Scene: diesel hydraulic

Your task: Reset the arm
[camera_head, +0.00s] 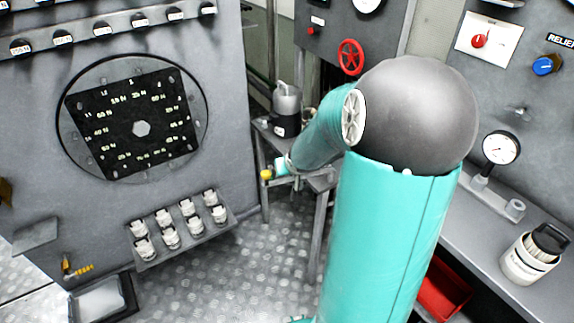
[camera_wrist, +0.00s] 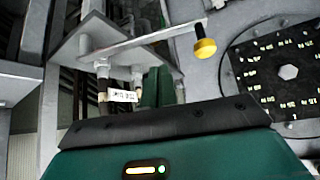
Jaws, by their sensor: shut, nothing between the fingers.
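My teal arm (camera_head: 385,235) rises in the right half of the head view and bends at a large grey joint. Its forearm reaches back and left toward a small metal stand. In the wrist view, my green gripper (camera_wrist: 158,87) points at the stand's underside, close to a white-labelled fitting (camera_wrist: 122,95). Its fingers are shut with nothing between them. In the head view the gripper is mostly hidden by the forearm and stand. I cannot tell whether it touches the stand.
A yellow knob (camera_wrist: 205,48) on a bar is close to the gripper, at its upper right in the wrist view. A grey cabinet with a black dial plate (camera_head: 136,128) stands left. A red valve wheel (camera_head: 351,57) and a white jar (camera_head: 530,258) flank the arm.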

